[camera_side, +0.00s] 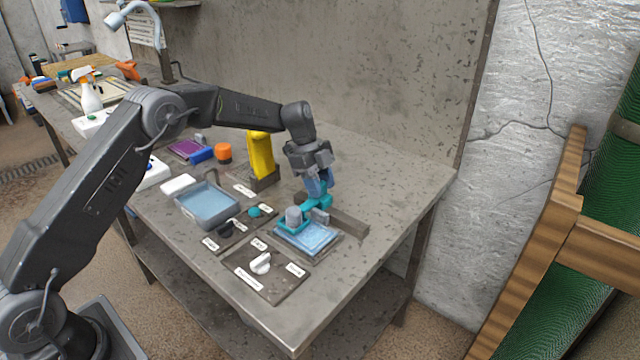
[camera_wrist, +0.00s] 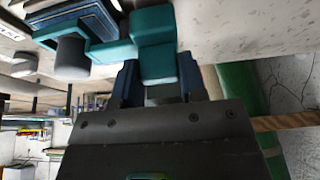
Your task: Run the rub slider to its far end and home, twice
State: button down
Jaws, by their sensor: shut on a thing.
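The rub slider is a teal piece (camera_side: 318,203) with a raised grip block and a grey cylinder (camera_side: 293,215) on its arm. In the side view it sits over the back left part of a light blue rug patch (camera_side: 312,238), leaving the front right of the patch bare. My gripper (camera_side: 319,188) reaches down from above and is shut on the slider's grip block. In the wrist view the teal grip block (camera_wrist: 155,42) lies between my blue fingers (camera_wrist: 158,82), with the grey cylinder (camera_wrist: 72,58) to its left. The slider's underside is hidden.
A dark slot (camera_side: 350,223) runs behind the patch. A panel with a white knob (camera_side: 261,263) and labels is in front. A blue tray (camera_side: 207,204), a yellow upright block (camera_side: 262,155) and an orange-capped item (camera_side: 223,152) stand to the left. The bench's right end is clear.

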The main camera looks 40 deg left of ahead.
jog(key=d, duration=0.6)
jog(key=shift+d, duration=0.3)
jog(key=c, duration=1)
grip_release()
jog(key=shift+d, duration=0.1)
jog(key=shift+c, duration=0.2)
jog(key=o, duration=0.4)
jog(key=shift+c, duration=0.2)
jog(key=v, duration=1.4)
jog(key=shift+a+f, duration=0.1)
jog(key=shift+a, duration=0.15)
